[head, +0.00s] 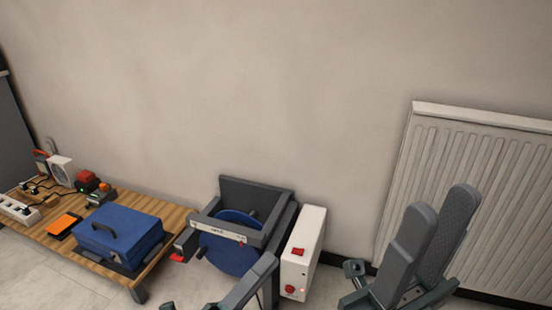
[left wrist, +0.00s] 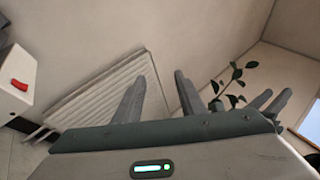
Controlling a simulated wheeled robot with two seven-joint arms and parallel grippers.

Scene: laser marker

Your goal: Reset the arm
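My left gripper (head: 250,283) shows only in part at the bottom edge of the head view, in front of the grey machine with the blue disc (head: 228,252). In the left wrist view my left gripper (left wrist: 162,76) has its two grey fingers apart with nothing between them. My right gripper (head: 440,215) stands in front of the radiator in the head view, its fingers pointing up and apart, with nothing between them. Two further grey fingers, apparently my right gripper's (left wrist: 268,100), show at the right of the left wrist view.
A white box (head: 303,252) with red buttons stands beside the machine. A low wooden table (head: 60,246) at left carries a blue case (head: 120,235) and several small devices. A radiator (head: 500,190) is on the wall. A plant (left wrist: 235,85) shows in the left wrist view.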

